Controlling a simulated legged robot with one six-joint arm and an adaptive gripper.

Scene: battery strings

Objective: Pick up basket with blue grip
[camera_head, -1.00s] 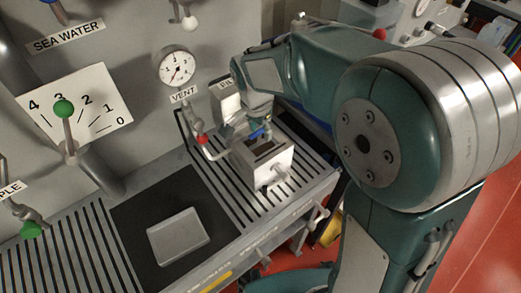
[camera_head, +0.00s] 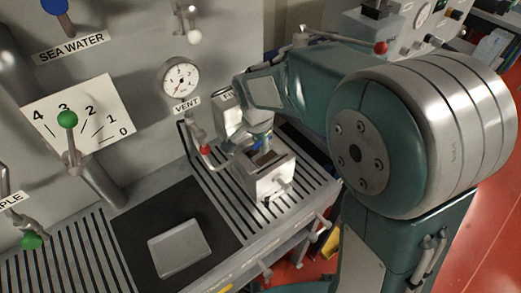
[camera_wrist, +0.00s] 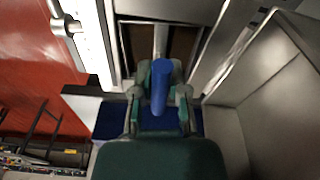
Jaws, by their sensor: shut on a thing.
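The basket's blue grip (camera_wrist: 160,88) stands between the two green fingers of my gripper (camera_wrist: 163,100) in the wrist view, and the fingers are closed on it. In the head view my gripper (camera_head: 261,143) is low over the open top of a pale metal box (camera_head: 270,184). A bit of blue shows beneath it. The basket itself is mostly hidden; brown shows inside the box opening (camera_wrist: 183,45).
The box stands on a slotted grey bench (camera_head: 306,191). A red-tipped lever (camera_head: 205,150) is close left of it. A gauge (camera_head: 182,77) and a green-knobbed lever (camera_head: 68,120) are on the wall panel. A flat grey plate (camera_head: 179,248) lies on a black mat.

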